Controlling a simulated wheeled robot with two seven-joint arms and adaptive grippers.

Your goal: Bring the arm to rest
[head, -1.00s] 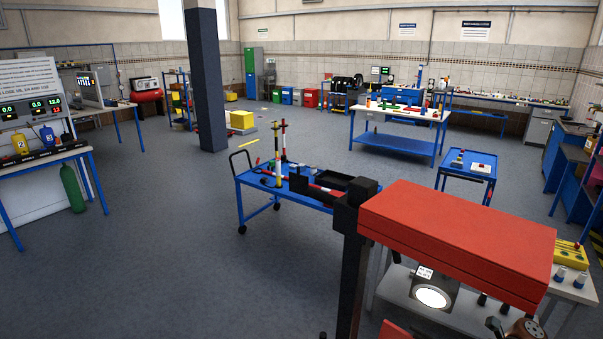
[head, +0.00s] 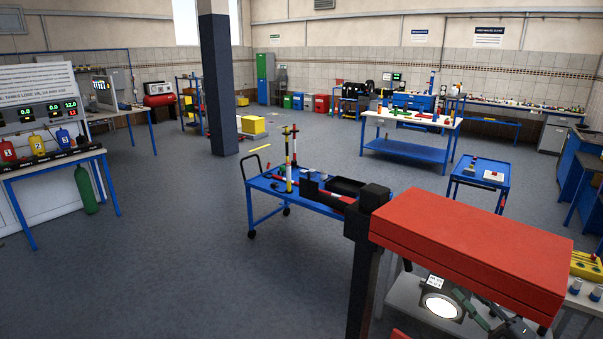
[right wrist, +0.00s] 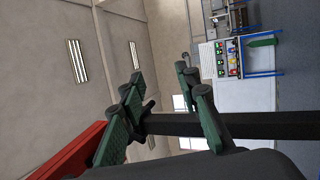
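My right gripper (head: 484,308) shows in the head view below the red beam, at the lower right. Its green fingers stand apart in the right wrist view (right wrist: 160,73), with nothing held between them. The red beam (head: 470,240) sits on a black upright post (head: 363,270) in the head view. In the right wrist view the red beam (right wrist: 75,155) is at the lower left. The black post (right wrist: 260,125) crosses behind the fingers, and I cannot tell whether they touch it. The beam hides part of my right arm. My left gripper is not in view.
A lit round lamp (head: 441,306) is beneath the beam. A blue trolley (head: 265,184) with rods and a black tray stands behind the post. A smaller blue trolley (head: 481,171) is farther right. A bench with colored bottles (head: 45,167) is at left. The floor at centre left is clear.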

